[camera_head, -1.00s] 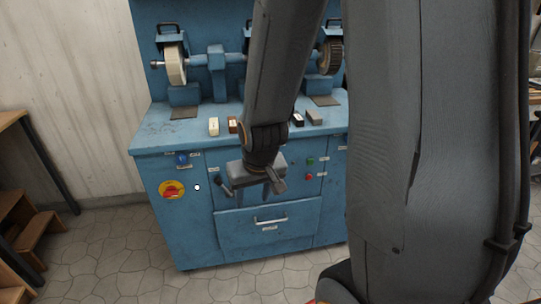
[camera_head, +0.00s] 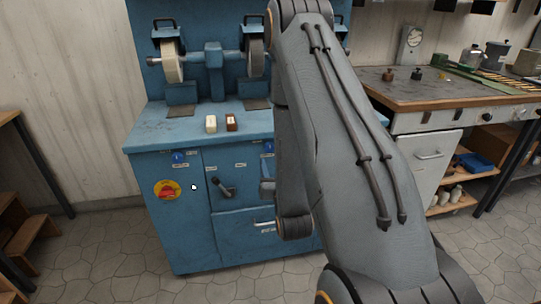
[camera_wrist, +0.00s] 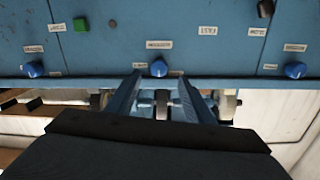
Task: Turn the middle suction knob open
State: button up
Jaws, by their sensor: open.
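Three blue suction knobs sit in a row on the blue machine panel. The middle knob (camera_wrist: 159,68) is in the centre of the wrist view, with a label above it; it also shows beside my arm in the head view (camera_head: 268,147). My gripper (camera_wrist: 160,84) is open and empty, its two fingers pointing at the panel, one to each side of the middle knob in the picture. I cannot tell whether they reach around it. The left-hand knob in the wrist view (camera_wrist: 33,69) and the right-hand one (camera_wrist: 294,70) stand well apart.
A green button (camera_wrist: 257,9) and a dark knob (camera_wrist: 80,24) are on the panel. A lever (camera_head: 224,188) and a red-yellow switch (camera_head: 168,189) are on the machine front. Grinding wheels (camera_head: 172,62) stand above. A workbench (camera_head: 425,90) is at the right.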

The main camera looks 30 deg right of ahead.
aim_at(270, 150)
jog(key=x, duration=0.7)
jog(key=shift+w+d+r+p, duration=0.15)
jog(key=shift+w+p, duration=0.2)
jog(key=shift+p, duration=0.05)
jog(key=shift+c, duration=0.2)
jog(key=c, duration=1)
